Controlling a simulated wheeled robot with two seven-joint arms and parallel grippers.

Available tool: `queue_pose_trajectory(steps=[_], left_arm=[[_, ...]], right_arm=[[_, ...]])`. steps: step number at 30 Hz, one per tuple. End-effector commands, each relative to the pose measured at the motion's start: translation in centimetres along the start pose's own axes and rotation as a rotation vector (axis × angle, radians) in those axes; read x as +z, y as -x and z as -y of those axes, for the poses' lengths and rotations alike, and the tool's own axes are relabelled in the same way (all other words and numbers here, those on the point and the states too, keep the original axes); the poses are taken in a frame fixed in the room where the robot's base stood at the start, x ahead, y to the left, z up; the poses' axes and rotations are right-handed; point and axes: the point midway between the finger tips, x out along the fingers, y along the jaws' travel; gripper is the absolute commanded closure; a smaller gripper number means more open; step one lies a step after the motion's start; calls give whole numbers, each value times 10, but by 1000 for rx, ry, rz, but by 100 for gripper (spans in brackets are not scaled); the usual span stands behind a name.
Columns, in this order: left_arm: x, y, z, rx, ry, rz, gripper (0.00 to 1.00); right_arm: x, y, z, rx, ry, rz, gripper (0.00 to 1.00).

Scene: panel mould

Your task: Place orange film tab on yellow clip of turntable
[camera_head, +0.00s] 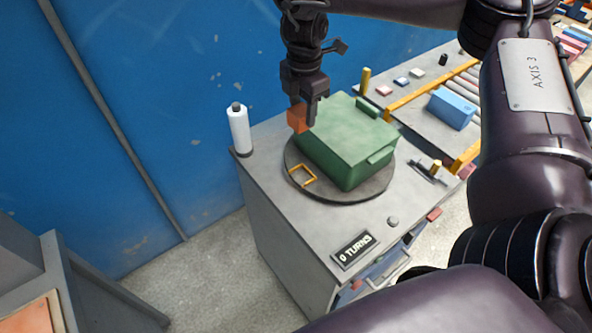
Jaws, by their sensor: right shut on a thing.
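My right gripper (303,112) points down above the back left part of the turntable. It is shut on the orange film tab (297,119), which hangs beside the green box's upper left corner. I cannot tell whether the tab touches the box. The dark round turntable (347,196) carries the green box (345,140). The yellow clip (302,175) is a small open frame at the turntable's left front edge, nearer to me than the tab. No left gripper shows.
A white bottle (239,130) stands at the cabinet's back left corner. A "0 TURNS" sign (354,250) and a grey knob (393,221) are at the front. On the right, a roller conveyor with yellow rails (415,93) carries a blue box (452,108).

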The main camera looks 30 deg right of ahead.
Motion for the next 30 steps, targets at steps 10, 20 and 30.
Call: queue_pose_trajectory(steps=[10,20,30], left_arm=[[15,-27,0,-1,2,19,64],[6,-34,1,-2,2,4,64],[4,-28,-1,1,2,2,64]], right_arm=[[1,-82,2,-7,7,-2,86],[1,-146,0,-3,7,1,86],[1,-185,1,-5,7,2,86]])
